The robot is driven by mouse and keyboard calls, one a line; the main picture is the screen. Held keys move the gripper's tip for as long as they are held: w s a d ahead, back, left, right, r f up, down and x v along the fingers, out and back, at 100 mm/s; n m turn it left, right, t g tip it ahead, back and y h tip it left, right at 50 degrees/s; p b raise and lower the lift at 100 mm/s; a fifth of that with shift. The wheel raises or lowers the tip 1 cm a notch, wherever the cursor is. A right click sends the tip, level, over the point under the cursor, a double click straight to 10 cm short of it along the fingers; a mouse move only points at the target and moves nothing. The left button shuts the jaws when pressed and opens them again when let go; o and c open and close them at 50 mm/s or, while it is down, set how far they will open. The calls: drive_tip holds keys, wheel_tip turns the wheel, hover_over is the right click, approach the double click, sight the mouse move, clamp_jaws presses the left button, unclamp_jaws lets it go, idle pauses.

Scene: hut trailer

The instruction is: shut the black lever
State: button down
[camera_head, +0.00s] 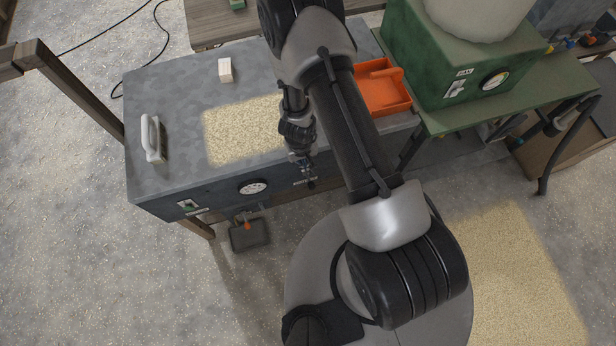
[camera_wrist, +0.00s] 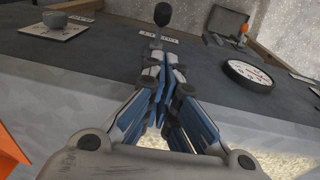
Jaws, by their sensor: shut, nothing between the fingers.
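The black lever (camera_wrist: 162,14) shows in the wrist view as a dark rounded knob standing out from the dark front panel, just beyond my fingertips. A small pale label plate lies by its base. In the head view the lever's dark knob (camera_head: 311,184) shows just below my gripper (camera_head: 303,163), at the bench's front face. My gripper (camera_wrist: 158,52) is shut and empty, its blue-padded fingers together and pointing at the lever's base. I cannot tell whether the fingers touch the lever. Part of its stem is hidden behind the fingertips.
The grey bench (camera_head: 165,95) carries a trowel-like tool (camera_head: 153,138), a pale block (camera_head: 225,70) and an orange tray (camera_head: 382,88). A round gauge (camera_wrist: 247,75) is on the front panel. A grey knob (camera_wrist: 57,20) sits on a plate to the left. A green box (camera_head: 420,55) stands right.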

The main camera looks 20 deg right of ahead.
drive_tip(key=b, duration=0.2)
hover_over(309, 180)
drive_tip(key=w+a, duration=0.1)
drive_tip(key=w, duration=0.1)
wheel_tip(309, 180, down, 5)
drive_tip(key=s+f+b, duration=0.1)
drive_tip(key=b, duration=0.1)
drive_tip(key=s+f+b, duration=0.1)
drive_tip(key=b, duration=0.1)
drive_tip(key=shift+s+d+f, duration=0.1)
drive_tip(key=shift+d, duration=0.2)
drive_tip(key=shift+f+b, duration=0.15)
drive_tip(key=shift+b, duration=0.15)
